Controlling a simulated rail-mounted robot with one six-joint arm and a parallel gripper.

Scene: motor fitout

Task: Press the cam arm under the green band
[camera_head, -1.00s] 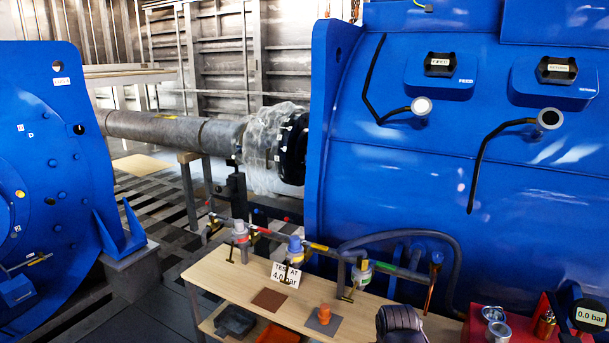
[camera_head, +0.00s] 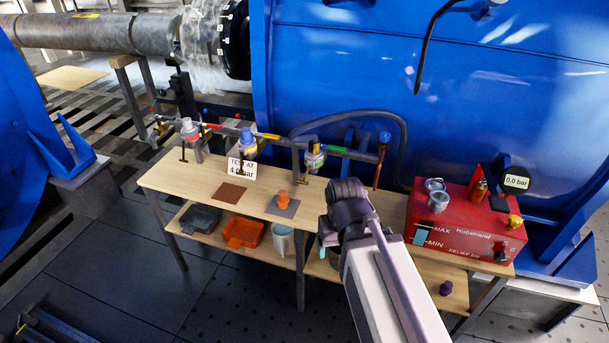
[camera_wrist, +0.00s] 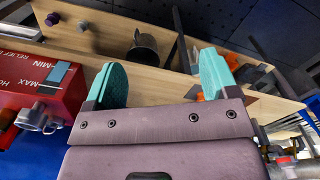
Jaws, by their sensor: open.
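A pipe manifold runs along the back of the wooden bench, with coloured bands on it. The green band (camera_head: 337,151) is toward its right end. A coupling with a green ring (camera_head: 314,158) hangs just left of it, and a small dark lever with a T-shaped end (camera_head: 303,181) sticks down beside this coupling. Which part is the cam arm is hard to tell at this size. My gripper shows in the wrist view (camera_wrist: 163,82), its two teal fingers apart and nothing between them. In the head view my wrist hides most of it, in front of and below the manifold.
A red test box (camera_head: 465,222) with metal fittings and a 0.0 bar gauge (camera_head: 516,182) stands right. A "TEST AT 4.0 bar" card (camera_head: 241,168) and an orange part (camera_head: 283,200) are on the bench (camera_head: 175,181). An orange bin (camera_head: 243,233) is on the lower shelf.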

